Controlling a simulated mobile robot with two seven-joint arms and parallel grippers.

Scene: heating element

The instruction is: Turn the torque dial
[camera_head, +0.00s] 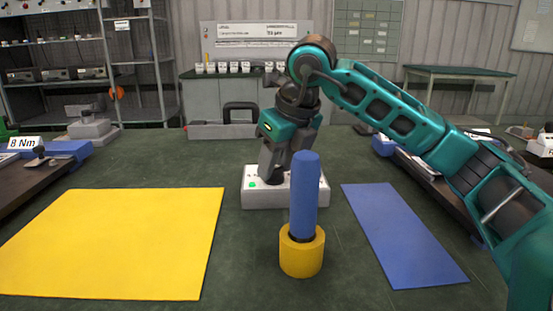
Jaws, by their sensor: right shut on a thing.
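A white box (285,200) with a small green button stands on the dark green table, behind a blue cylinder. My right gripper (268,178) points down onto the top left part of this box. It is shut on what seems to be the torque dial, which the fingers hide. A sign reading "8 Nm" (25,143) stands at the left edge by a blue device (68,150). My left gripper is not in view.
The blue cylinder (304,195) stands upright in a yellow holder (301,256) in front of the box. A yellow mat (115,240) lies at left and a blue mat (402,235) at right, both bare. Dark side tables flank the table.

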